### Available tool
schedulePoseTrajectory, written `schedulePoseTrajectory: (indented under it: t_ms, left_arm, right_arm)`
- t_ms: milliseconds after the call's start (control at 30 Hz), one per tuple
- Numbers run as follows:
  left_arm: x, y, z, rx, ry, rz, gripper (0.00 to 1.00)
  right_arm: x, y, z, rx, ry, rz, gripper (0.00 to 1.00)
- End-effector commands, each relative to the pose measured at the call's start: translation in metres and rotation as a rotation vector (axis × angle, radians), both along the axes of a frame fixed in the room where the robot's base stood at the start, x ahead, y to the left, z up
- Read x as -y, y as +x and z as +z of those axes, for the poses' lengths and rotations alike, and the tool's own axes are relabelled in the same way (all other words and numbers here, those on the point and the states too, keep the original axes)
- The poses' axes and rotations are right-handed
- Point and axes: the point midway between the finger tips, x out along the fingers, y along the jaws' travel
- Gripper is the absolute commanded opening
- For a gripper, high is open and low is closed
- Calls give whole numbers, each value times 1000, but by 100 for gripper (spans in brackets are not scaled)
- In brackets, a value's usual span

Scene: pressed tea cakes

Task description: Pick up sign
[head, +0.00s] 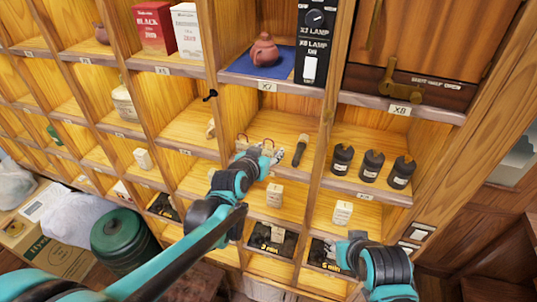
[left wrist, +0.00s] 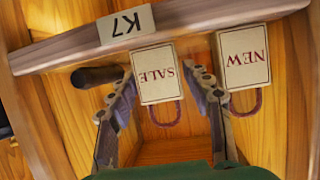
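A small cream sign reading SALE (left wrist: 157,73), upside down in the left wrist view, has a red loop handle. A similar NEW sign (left wrist: 242,57) stands beside it, to the right in that view. In the head view, their red loops show above a shelf compartment's floor, partly behind my left gripper (head: 270,154). In the left wrist view, my left gripper (left wrist: 162,88) is open, with one finger on each side of the SALE sign. Clear gaps to the sign are hard to judge.
A dark cylindrical object (head: 300,150) lies beside the signs. Black jars (head: 372,165) fill the compartment to the right. A teapot (head: 264,50) sits on a blue mat above. Wooden dividers and the shelf lip with a K7 label (left wrist: 125,25) bound the space.

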Motion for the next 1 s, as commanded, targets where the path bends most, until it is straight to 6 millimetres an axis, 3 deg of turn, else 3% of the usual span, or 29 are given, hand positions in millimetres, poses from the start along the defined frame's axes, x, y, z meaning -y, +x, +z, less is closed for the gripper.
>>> schedulePoseTrajectory:
  t_ms: [33, 100, 133, 567, 1000]
  left_arm:
    - [0, 0, 0, 0, 0, 0, 30]
    - [0, 0, 0, 0, 0, 0, 11]
    - [0, 0, 0, 0, 0, 0, 10]
    - [0, 0, 9, 0, 0, 0, 10]
    - [0, 0, 86, 0, 0, 0, 10]
  right_arm:
    - [0, 0, 0, 0, 0, 0, 40]
    - [0, 0, 0, 0, 0, 0, 40]
    - [0, 0, 0, 0, 0, 0, 40]
    - [0, 0, 1, 0, 0, 0, 40]
    - [0, 0, 3, 0, 0, 0, 40]
